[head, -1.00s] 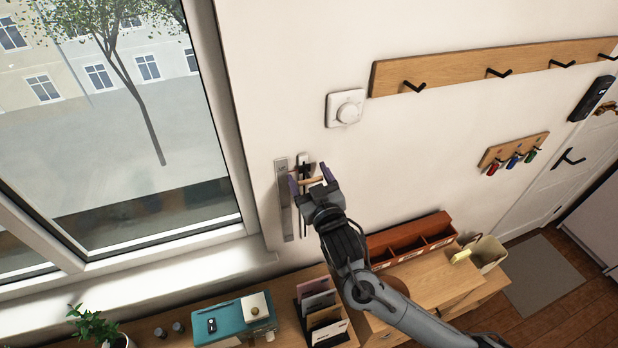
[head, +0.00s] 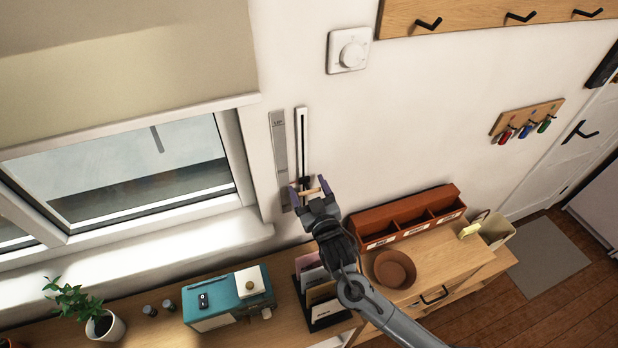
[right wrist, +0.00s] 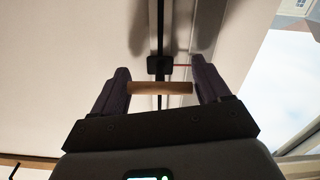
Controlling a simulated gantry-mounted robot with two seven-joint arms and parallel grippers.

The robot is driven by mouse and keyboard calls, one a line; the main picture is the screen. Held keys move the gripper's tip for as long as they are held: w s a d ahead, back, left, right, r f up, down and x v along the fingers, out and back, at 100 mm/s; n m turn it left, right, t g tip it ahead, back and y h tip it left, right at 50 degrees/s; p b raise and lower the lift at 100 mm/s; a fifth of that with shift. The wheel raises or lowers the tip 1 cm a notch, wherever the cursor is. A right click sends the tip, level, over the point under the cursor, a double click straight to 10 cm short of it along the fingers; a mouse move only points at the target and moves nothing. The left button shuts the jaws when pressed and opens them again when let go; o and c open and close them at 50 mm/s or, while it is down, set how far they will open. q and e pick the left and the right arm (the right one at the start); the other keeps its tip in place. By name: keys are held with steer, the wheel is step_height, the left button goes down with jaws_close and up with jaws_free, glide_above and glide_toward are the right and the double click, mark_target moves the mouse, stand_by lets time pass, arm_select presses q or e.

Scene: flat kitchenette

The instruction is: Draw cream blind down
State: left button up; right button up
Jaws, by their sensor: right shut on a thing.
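The cream blind (head: 120,65) covers the upper part of the window, with a strip of glass clear below its lower edge. A white vertical slider track (head: 302,135) with a dark slot is on the wall right of the window. My right gripper (head: 308,188) is near the track's lower end, shut on a small wooden crossbar handle (head: 312,191). In the right wrist view the handle (right wrist: 160,88) spans between the two fingers, in front of a black slider block (right wrist: 160,65). My left gripper is not in view.
A grey metal strip (head: 279,150) is beside the track. Below are a teal box (head: 215,303), a potted plant (head: 103,325), a letter rack (head: 318,290) and an orange-brown organiser (head: 408,220). A white dial (head: 349,51) and a hook rail (head: 470,14) are higher on the wall.

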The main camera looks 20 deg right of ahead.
step_height(320, 180, down, 8)
steer(key=b, duration=0.2)
steer(key=shift+a+r+b, duration=0.2)
steer(key=shift+r+b, duration=0.05)
steer(key=shift+b, duration=0.1)
steer(key=o, duration=1.3)
steer(key=shift+r, duration=0.1)
steer(key=shift+s, duration=0.1)
steer(key=s+b, duration=0.1)
steer(key=s, duration=0.9)
steer(key=shift+s+a, duration=0.15)
steer(key=shift+s, duration=0.2)
